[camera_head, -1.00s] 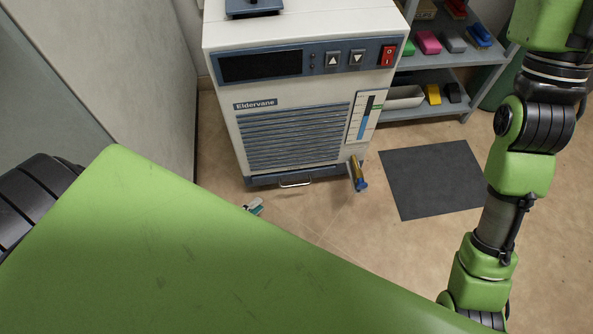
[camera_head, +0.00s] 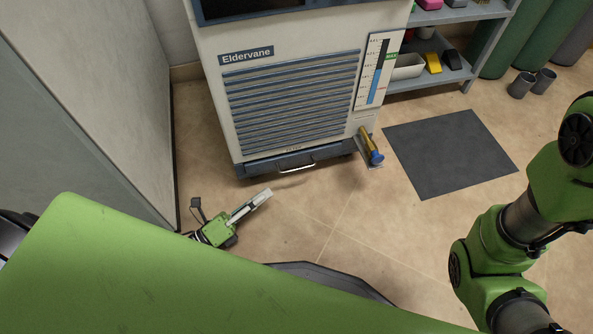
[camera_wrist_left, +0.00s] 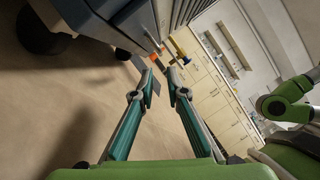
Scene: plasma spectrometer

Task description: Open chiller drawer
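The chiller (camera_head: 290,90) is a pale cabinet marked "Eldervane", with a slatted front. Its dark blue drawer (camera_head: 265,164) is at the bottom and looks closed, with a silver bar handle (camera_head: 298,166) on its front. My left gripper (camera_head: 262,197) is near the floor in front and to the left of the drawer, apart from the handle, its fingers pointing up and right. In the left wrist view its two fingers (camera_wrist_left: 163,82) are apart with nothing between them. The chiller's lower part (camera_wrist_left: 105,22) shows beyond them at upper left. My right gripper is outside both views.
A brass valve with a blue handle (camera_head: 371,148) sticks out at the chiller's lower right. A dark mat (camera_head: 450,153) lies on the floor to its right. A grey shelf (camera_head: 440,78) stands behind. A grey cabinet wall (camera_head: 95,100) bounds the left. Floor before the drawer is clear.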

